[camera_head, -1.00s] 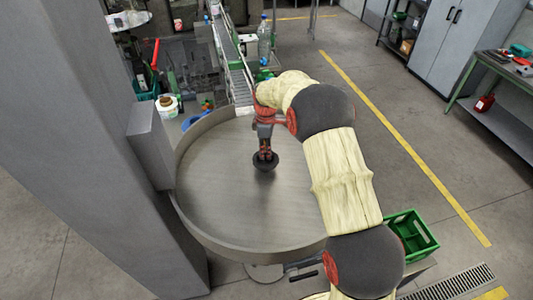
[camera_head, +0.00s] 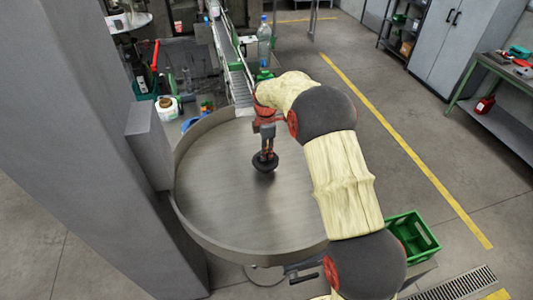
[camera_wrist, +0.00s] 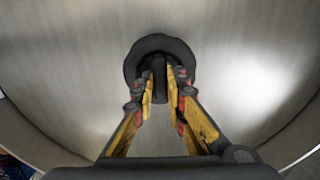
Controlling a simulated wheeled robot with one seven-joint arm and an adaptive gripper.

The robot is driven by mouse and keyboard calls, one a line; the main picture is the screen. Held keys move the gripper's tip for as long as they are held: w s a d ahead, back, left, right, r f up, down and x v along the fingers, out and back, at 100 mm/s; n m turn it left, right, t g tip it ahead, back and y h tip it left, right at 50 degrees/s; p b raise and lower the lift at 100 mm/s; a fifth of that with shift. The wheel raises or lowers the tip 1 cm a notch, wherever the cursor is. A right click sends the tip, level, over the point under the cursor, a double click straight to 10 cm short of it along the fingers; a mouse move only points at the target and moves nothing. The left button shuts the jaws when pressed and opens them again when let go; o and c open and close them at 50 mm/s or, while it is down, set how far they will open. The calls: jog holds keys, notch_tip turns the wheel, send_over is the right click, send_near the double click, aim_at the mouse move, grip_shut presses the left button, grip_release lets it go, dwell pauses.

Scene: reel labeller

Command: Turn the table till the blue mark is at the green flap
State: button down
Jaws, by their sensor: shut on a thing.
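The round metal table (camera_head: 220,205) with a raised rim fills the middle of the head view. A black knob (camera_head: 264,163) stands at its centre. My gripper (camera_head: 265,153) reaches down from above and is shut on this knob. In the wrist view, the fingers (camera_wrist: 160,88) close on the knob's upright stem, and its round black base (camera_wrist: 160,45) shows around them on the bare table surface (camera_wrist: 75,80). I see no blue mark in either view. I cannot make out the green flap for certain; something green shows at the conveyor's lower end, partly behind my arm.
A conveyor (camera_head: 232,65) runs down to the table's far rim. A grey column (camera_head: 100,150) stands close on the left. A green crate (camera_head: 412,236) is at the right, below my arm. A clear bottle (camera_head: 264,42) stands beside the conveyor.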

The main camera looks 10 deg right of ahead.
jog(key=shift+s+a+f, duration=0.1)
dwell(0.4)
jog(key=c, duration=2)
grip_release()
jog(key=shift+a, duration=0.1)
jog(key=shift+o, duration=1)
notch_tip(320, 180, up, 12)
